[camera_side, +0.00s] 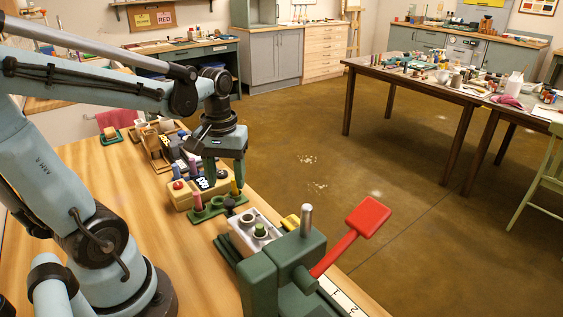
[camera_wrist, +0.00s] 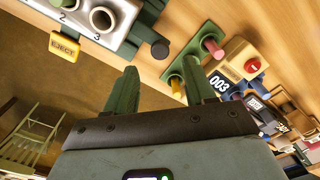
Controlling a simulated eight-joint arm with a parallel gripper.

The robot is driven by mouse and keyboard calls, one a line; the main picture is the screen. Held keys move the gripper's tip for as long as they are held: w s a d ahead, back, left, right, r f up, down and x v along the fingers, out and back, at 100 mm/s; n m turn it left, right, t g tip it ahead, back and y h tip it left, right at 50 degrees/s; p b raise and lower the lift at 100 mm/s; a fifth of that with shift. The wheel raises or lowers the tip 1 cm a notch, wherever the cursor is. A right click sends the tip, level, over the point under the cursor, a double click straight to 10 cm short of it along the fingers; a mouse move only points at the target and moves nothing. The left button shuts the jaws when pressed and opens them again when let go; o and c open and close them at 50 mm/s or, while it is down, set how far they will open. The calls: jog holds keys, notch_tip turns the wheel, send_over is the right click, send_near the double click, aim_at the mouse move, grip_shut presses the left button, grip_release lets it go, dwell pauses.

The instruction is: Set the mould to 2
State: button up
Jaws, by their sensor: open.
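The mould is a pale metal plate (camera_side: 243,236) with round cups, set in a green press (camera_side: 284,262). A dark green piece stands in one cup in the side view. In the wrist view the plate (camera_wrist: 78,27) is cut off at the upper left; a 2 and round cups show on it. A yellow EJECT tab (camera_wrist: 65,47) sits at its edge. A black knob (camera_wrist: 160,49) is beside the plate on the fingers' side. My gripper (camera_side: 226,184) is open and empty, above the bench behind the mould; its fingers (camera_wrist: 162,82) point at the bench edge.
A green rack (camera_wrist: 186,66) holds pink and yellow pegs. A tan box (camera_side: 182,200) with a red button and a display reading 003 is beside it. A red-paddled lever (camera_side: 368,217) sticks out from the press. Trays of small items lie farther back.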

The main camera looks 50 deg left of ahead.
aim_at(229, 201)
jog(key=shift+f, duration=2.9)
grip_shut()
